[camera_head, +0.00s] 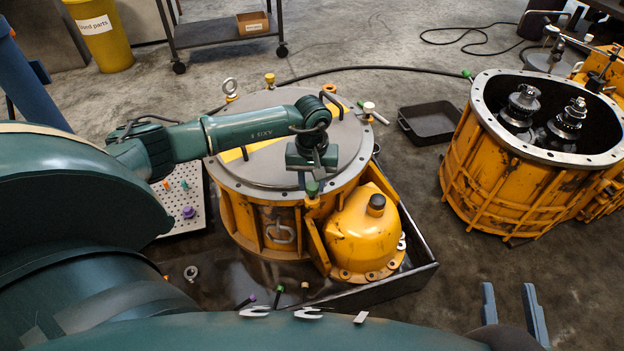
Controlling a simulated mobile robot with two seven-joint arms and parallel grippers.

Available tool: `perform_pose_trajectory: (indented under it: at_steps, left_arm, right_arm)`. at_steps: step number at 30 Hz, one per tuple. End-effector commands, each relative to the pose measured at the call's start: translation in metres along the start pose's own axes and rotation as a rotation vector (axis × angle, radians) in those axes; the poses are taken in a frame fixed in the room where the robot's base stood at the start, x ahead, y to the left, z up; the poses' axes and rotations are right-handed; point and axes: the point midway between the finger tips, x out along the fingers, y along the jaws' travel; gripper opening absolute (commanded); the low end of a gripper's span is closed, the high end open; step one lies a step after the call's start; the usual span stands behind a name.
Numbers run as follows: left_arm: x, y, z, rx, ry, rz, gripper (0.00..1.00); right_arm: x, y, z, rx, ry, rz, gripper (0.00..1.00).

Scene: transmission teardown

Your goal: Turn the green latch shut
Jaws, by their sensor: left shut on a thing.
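The green latch (312,188) is a small green knob at the front rim of the left yellow housing (240,215), just above a yellow post. My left gripper (312,176) comes down over it from above and is shut on it. The fingers and wrist hide most of the latch, so its turn angle cannot be told. My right gripper (512,300) shows only as two blue-grey fingers at the bottom right, apart and empty, away from the latch.
A yellow dome cover (362,235) sits beside the housing in a dark tray (415,272). An open yellow housing (478,165) with gear shafts stands at right. A black bin (430,138) lies between. A white pegboard (196,222) is at left. Small parts lie in front.

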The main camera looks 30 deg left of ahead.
Motion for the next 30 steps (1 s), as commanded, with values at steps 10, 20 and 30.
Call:
perform_pose_trajectory:
  at_steps: [10, 20, 30]
  left_arm:
    - [-0.0021, -0.0004, -0.0005, -0.330, 0.001, 0.000, 0.08]
    - [-0.0022, -0.0005, -0.0005, -0.644, 0.001, -0.001, 0.08]
    - [-0.0020, -0.0008, -0.0007, -0.934, 0.002, -0.001, 0.08]
  right_arm:
    - [-0.0022, 0.0009, -0.0028, -0.016, -0.013, 0.002, 0.35]
    - [-0.0043, 0.0010, -0.0014, -0.035, -0.030, 0.004, 0.35]
    - [-0.0033, 0.0081, 0.0007, -0.027, -0.094, 0.022, 0.35]
